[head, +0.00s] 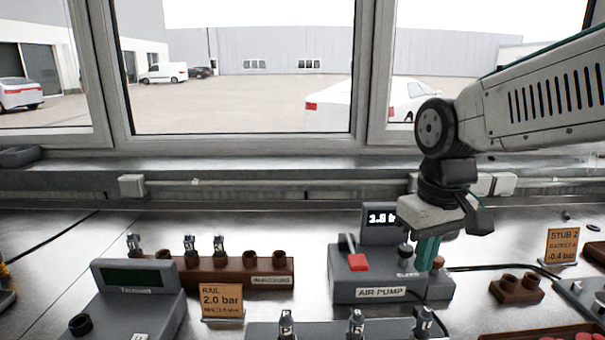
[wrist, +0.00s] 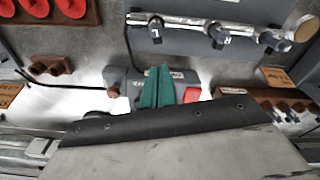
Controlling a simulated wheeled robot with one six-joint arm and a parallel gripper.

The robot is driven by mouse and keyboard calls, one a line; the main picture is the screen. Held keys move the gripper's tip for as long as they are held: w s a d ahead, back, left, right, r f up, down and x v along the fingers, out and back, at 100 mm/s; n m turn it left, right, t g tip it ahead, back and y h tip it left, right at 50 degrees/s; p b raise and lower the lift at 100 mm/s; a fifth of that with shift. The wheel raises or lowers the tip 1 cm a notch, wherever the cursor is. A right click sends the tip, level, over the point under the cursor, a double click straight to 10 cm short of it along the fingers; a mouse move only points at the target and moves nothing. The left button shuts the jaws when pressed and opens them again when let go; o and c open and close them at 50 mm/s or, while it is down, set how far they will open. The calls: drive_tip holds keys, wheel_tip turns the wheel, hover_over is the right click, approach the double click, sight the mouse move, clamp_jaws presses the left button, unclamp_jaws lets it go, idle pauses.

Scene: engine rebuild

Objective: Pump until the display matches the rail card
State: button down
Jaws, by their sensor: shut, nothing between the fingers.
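The grey air pump (head: 375,290) stands on the bench, with a red pump pad (head: 357,262) at its left and a black knob (head: 405,250) at its right. Its display (head: 380,217) seems to read 1.8, but the digits are blurred and the unit is partly covered by my gripper. The rail card (head: 221,298) reads 2.0 bar. My gripper (head: 428,262) is shut and empty, with its green fingers pointing down at the pump's right end. In the wrist view, the green fingers (wrist: 157,92) appear beside the red pad (wrist: 192,94); I cannot tell whether they touch the pump.
A dark-screened unit (head: 137,290) and a brown rack (head: 225,272) with several fittings stand at the left. A grey rail with injector-like parts (head: 356,322) lies in front of the pump. A stub 2 card (head: 562,246) and a brown two-socket block (head: 517,287) are at the right.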

drive_tip(key=s+d+f+m, duration=0.1)
drive_tip(key=s+d, duration=0.2)
drive_tip(key=s, duration=0.4)
drive_tip(key=s+d+f+m, duration=0.1)
drive_tip(key=s+d+m, duration=0.1)
drive_tip(key=s, duration=0.6)
drive_tip(key=shift+d+m+t, duration=0.3)
drive_tip(key=shift+d, duration=0.4)
drive_tip(key=shift+a, duration=0.1)
drive_tip(key=w+a+r+n, duration=0.2)
drive_tip(key=w+a, duration=0.3)
drive_tip(key=w, duration=0.3)
drive_tip(key=w+a+r+n+g, duration=0.1)
drive_tip(key=w+a+n, duration=0.1)
drive_tip(key=w+a, duration=0.5)
drive_tip(key=w+a+r+n, duration=0.2)
drive_tip(key=w, duration=0.8)
drive_tip(key=shift+a+f, duration=0.15)
drive_tip(key=shift+f, duration=3.35)
drive_tip(key=shift+f, duration=0.1)
